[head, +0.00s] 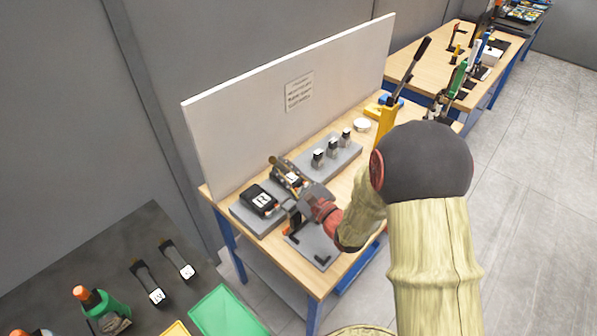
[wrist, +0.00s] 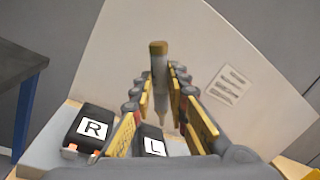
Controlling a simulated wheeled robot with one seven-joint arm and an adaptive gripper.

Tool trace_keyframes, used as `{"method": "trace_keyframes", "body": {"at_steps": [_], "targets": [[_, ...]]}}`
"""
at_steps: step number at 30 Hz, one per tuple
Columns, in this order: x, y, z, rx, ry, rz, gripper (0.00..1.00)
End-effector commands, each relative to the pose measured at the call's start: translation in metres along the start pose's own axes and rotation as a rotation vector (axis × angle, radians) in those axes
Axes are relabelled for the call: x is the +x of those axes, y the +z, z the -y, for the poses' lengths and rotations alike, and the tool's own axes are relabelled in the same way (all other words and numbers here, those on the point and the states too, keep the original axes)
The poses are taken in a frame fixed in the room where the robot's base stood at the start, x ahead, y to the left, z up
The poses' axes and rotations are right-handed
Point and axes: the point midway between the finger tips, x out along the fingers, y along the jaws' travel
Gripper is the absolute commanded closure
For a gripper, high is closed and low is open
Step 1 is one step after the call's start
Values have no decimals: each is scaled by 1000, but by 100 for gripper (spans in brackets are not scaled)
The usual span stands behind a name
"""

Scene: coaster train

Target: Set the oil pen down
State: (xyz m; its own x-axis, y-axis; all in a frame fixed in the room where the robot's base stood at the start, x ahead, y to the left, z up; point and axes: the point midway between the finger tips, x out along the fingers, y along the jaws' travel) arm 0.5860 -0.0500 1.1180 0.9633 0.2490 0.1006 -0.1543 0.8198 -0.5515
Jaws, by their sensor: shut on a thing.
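The oil pen (wrist: 158,68) stands nearly upright between the fingers of my gripper (wrist: 166,88) in the wrist view, with a brownish-gold top and a pale grey body. Yellow finger pads are on both sides of it. In the head view my gripper (head: 284,176) is over the near part of the wooden bench (head: 345,184), above the grey base with the black blocks. A block marked L (wrist: 153,146) is partly hidden by my gripper.
A white upright panel (head: 290,92) with a label runs along the bench's back. A grey plate with several small posts (head: 345,150), a white round dish (head: 362,125) and a yellow lever tool (head: 386,118) stand farther along. A grey plate with black brackets (head: 318,245) is in front.

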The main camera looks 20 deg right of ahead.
Motion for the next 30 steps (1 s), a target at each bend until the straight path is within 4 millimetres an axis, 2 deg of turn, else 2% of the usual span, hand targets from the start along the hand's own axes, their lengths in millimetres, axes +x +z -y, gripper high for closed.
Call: {"method": "trace_keyframes", "body": {"at_steps": [5, 17, 21, 24, 30], "targets": [[0, -8, 9, -2, -5, -6, 100], [43, -86, 44, -1, -4, -6, 100], [51, -117, 41, 0, -4, -7, 100], [56, -133, 42, 0, -4, -5, 100], [60, -146, 43, -1, -3, -4, 100]]}}
